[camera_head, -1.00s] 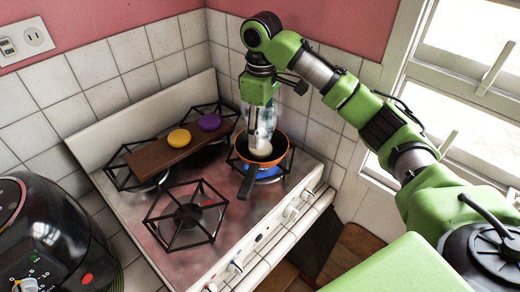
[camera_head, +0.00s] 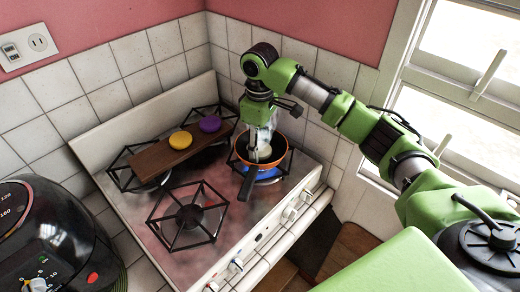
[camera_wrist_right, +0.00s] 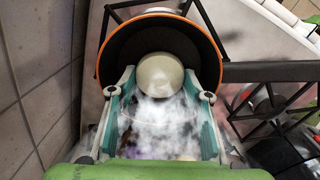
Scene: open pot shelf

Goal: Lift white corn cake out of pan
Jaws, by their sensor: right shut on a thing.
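The white corn cake (camera_wrist_right: 160,75) is pale and round, and lies in the pan between my right gripper's fingertips in the wrist view. The pan (camera_wrist_right: 104,62) is dark inside with an orange rim; in the head view the pan (camera_head: 283,150) sits on the back right burner, its dark handle toward the front. My right gripper (camera_wrist_right: 160,82) points down into the pan and is shut on the cake, one teal finger on each side. White steam partly veils the fingers and the cake's near edge. My left gripper is not in view.
A blue flame (camera_head: 267,174) burns under the pan. A wooden board (camera_head: 160,160) with a yellow cake (camera_head: 180,140) and a purple cake (camera_head: 210,124) spans the left burners. The front burner (camera_head: 190,215) is empty. A black appliance (camera_head: 55,235) stands at left; tiled walls close the corner.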

